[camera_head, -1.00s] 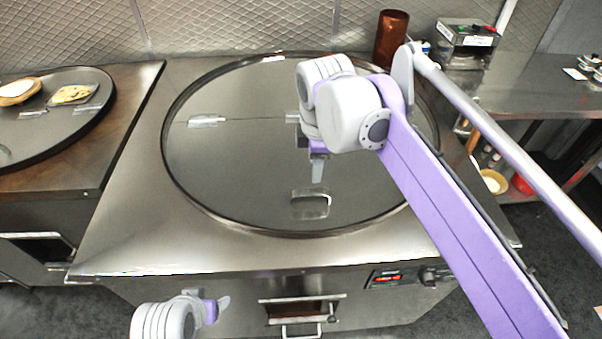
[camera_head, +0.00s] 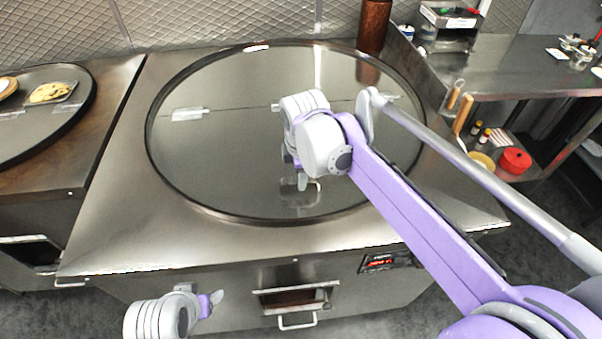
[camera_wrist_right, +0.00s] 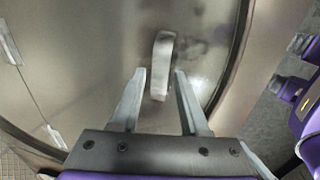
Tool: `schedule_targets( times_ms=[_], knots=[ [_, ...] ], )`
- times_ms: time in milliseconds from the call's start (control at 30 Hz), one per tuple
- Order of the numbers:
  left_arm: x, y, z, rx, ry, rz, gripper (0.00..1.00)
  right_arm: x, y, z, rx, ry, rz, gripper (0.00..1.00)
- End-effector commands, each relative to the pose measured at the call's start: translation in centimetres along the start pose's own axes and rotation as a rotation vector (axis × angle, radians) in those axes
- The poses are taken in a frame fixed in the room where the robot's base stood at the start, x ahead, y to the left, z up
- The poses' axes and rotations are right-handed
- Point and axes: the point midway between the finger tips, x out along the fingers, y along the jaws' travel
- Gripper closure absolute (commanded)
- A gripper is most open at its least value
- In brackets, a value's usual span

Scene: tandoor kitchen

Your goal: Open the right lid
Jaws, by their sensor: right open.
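The right lid (camera_head: 225,165) is the large round steel cover on the middle counter. It lies flat and closed, with hinge plates (camera_head: 188,114) along a line across it. Its small metal handle (camera_wrist_right: 161,65) stands on the front part. My right gripper (camera_head: 302,182) is open just above the handle. In the right wrist view, the handle lies between and slightly beyond the two fingertips (camera_wrist_right: 158,82), with no clear contact. In the head view my arm and gripper partly hide the handle. My left gripper (camera_head: 214,300) hangs low in front of the counter, its jaws unclear.
Another round lid (camera_head: 50,118) with flatbread on it is at the left. A copper cup (camera_head: 374,25) stands behind the right lid. A side table (camera_head: 520,65) at the right has a red pot (camera_head: 515,160) on its lower shelf. The counter's front edge is clear.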

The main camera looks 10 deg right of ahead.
Motion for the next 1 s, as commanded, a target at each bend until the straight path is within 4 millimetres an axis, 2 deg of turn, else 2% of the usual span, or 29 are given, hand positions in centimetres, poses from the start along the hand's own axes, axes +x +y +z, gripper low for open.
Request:
schedule_targets(
  times_ms=[167, 267, 433, 1000],
  knots=[
    [-0.01, 0.0, -0.01, 0.0, 0.0, 0.0, 0.3, 0.0, 0.01, 0.0, 0.0, 0.0, 0.0, 0.55],
    [-0.01, 0.0, -0.01, 0.0, 0.0, 0.0, 0.3, -0.01, 0.01, 0.0, 0.0, 0.0, 0.0, 0.7],
    [-0.01, 0.0, -0.01, 0.0, 0.0, 0.0, 0.3, -0.02, 0.0, -0.01, 0.0, 0.0, 0.0, 1.0],
    [-0.01, 0.0, -0.01, 0.0, 0.0, 0.0, 0.3, -0.04, 0.01, -0.01, 0.0, 0.0, 0.0, 1.0]
  ],
)
